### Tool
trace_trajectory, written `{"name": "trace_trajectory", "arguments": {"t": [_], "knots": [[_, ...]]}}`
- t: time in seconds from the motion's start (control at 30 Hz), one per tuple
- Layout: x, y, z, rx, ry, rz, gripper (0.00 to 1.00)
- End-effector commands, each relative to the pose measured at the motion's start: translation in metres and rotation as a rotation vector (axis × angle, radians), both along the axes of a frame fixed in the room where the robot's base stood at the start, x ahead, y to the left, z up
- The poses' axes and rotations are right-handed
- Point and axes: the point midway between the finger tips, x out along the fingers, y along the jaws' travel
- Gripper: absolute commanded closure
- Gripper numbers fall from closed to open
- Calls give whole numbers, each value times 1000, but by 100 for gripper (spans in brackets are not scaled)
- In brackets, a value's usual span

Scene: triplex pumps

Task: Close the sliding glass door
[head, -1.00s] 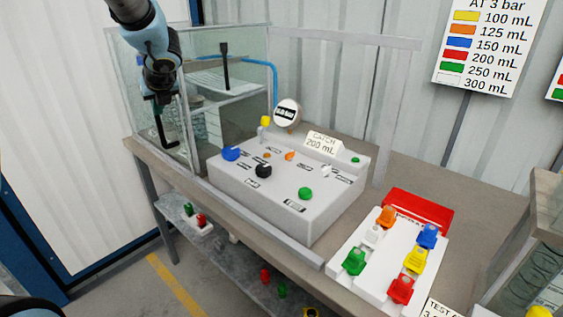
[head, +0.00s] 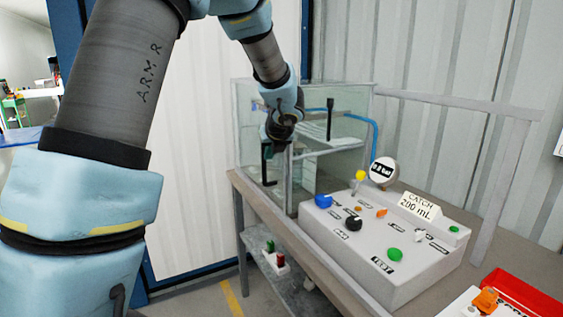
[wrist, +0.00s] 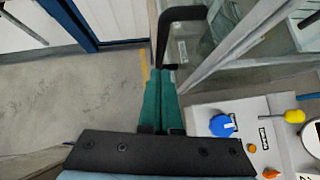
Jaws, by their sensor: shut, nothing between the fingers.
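The sliding glass door (head: 250,132) stands at the left end of its frame, at the clear cabinet. The framed span over the grey console is open. The door's black bar handle (head: 266,166) is upright in the head view; in the wrist view the handle (wrist: 183,14) lies just beyond my fingertips. My gripper (wrist: 160,72) has green fingers pressed together with nothing between them. The tips are close beside the handle's end; I cannot tell whether they touch.
The grey console (head: 385,245) with knobs, a gauge (head: 383,171) and a yellow-knobbed lever stands right of the cabinet. A grey rail (head: 450,103) and post (head: 500,195) frame it. A red tray (head: 520,300) is at lower right. Open floor (wrist: 70,105) lies left of the bench.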

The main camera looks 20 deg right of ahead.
Motion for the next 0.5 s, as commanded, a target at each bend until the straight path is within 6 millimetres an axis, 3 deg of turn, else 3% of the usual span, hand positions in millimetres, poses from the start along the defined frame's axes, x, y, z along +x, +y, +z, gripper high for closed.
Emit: {"name": "trace_trajectory", "arguments": {"t": [0.5], "knots": [[-63, 0, 61, -3, 0, 0, 100]]}}
